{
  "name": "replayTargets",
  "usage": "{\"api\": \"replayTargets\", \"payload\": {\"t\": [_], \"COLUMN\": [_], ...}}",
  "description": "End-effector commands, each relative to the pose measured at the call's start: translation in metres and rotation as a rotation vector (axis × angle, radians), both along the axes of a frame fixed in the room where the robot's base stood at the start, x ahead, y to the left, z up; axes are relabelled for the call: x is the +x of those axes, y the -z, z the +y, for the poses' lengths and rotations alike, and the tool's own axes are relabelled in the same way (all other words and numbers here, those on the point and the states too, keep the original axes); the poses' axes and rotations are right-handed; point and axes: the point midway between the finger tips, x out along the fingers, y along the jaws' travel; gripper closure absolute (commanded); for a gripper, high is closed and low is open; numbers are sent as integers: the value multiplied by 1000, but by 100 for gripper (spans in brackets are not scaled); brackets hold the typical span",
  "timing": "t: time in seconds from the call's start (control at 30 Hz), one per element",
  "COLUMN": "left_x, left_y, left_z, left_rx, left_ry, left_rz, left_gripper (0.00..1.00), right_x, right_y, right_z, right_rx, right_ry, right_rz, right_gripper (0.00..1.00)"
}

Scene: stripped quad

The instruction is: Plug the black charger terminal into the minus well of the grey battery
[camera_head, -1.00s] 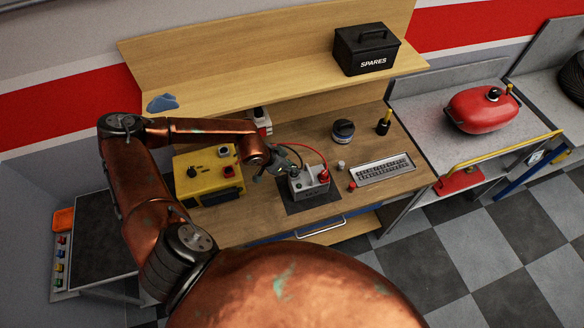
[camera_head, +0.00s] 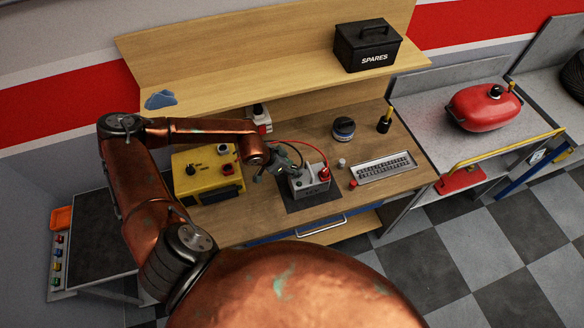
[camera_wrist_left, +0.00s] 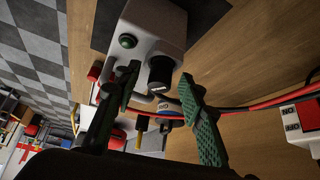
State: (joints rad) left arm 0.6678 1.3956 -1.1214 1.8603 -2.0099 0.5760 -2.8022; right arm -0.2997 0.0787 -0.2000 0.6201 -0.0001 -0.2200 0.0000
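The grey battery (camera_head: 312,187) stands on a dark mat on the wooden bench. A red terminal (camera_head: 324,173) sits at its right end. My left gripper (camera_head: 286,167) is over the battery's left end. In the left wrist view the battery (camera_wrist_left: 128,18) shows at the top, with a green round spot on its face. The black charger terminal (camera_wrist_left: 160,73) is at the battery's edge, between the parted fingers of my left gripper (camera_wrist_left: 162,76). Gaps show on both sides of it. I cannot tell how deep it sits in the minus well. My right gripper is out of view.
The yellow charger box (camera_head: 208,177) stands left of the battery. Red and black cables arch behind the battery. A jar (camera_head: 343,129), a grey slotted tray (camera_head: 383,168) and a small red knob (camera_head: 352,184) lie to the right. A shelf with a SPARES box (camera_head: 366,48) overhangs behind.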

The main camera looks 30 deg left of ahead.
Motion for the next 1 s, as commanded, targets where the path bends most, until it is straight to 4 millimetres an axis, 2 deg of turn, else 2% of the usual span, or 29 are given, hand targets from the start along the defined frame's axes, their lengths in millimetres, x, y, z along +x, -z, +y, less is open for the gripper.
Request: {"api": "replayTargets", "payload": {"t": [0.37,0.47,0.8,1.0], "left_x": [-3,-9,-44,-56], "left_y": [-5,-17,-75,-95], "left_z": [2,6,23,28], "left_rx": [1,2,3,1], "left_ry": [-1,-1,-1,-1], "left_rz": [0,-1,0,0], "left_gripper": [61,61,61,61], "right_x": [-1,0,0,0], "right_y": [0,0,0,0], "right_z": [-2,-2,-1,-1], "right_rx": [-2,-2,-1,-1], "right_ry": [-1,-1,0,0], "right_rz": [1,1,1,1], "right_gripper": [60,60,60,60]}}
